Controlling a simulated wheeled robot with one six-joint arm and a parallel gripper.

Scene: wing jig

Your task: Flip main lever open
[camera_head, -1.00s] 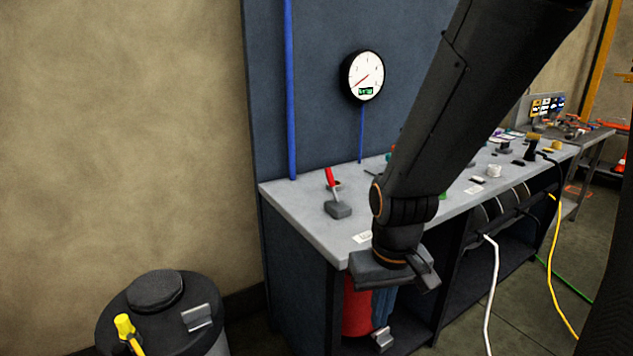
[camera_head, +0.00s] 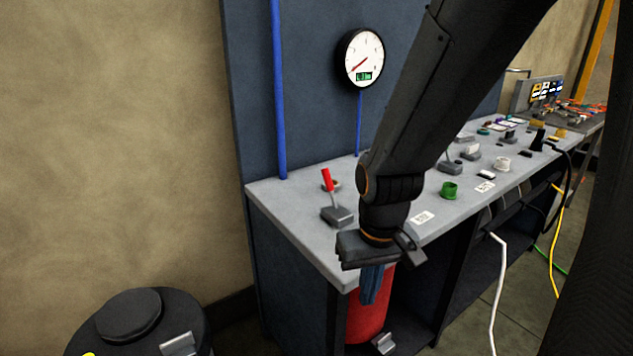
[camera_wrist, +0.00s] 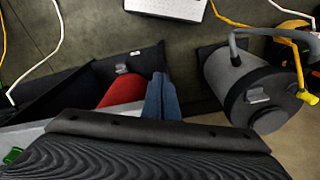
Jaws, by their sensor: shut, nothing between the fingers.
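A lever with a red handle (camera_head: 327,181) stands on a grey base (camera_head: 337,216) near the left end of the grey bench. Its handle points up and leans slightly left. I cannot tell which lever position this is. My gripper (camera_head: 368,298) hangs in front of the bench's front edge, to the right of the lever and lower than it, apart from it. Its blue fingers point down and are together, with nothing between them. They also show in the wrist view (camera_wrist: 162,90). The lever does not show in the wrist view.
The bench top (camera_head: 290,205) is clear around the lever. A red cylinder (camera_head: 368,320) stands under the bench, near my fingers. A round gauge (camera_head: 362,58) hangs above. A green knob (camera_head: 449,190) sits further right. A dark-lidded drum (camera_head: 130,315) stands on the floor at left.

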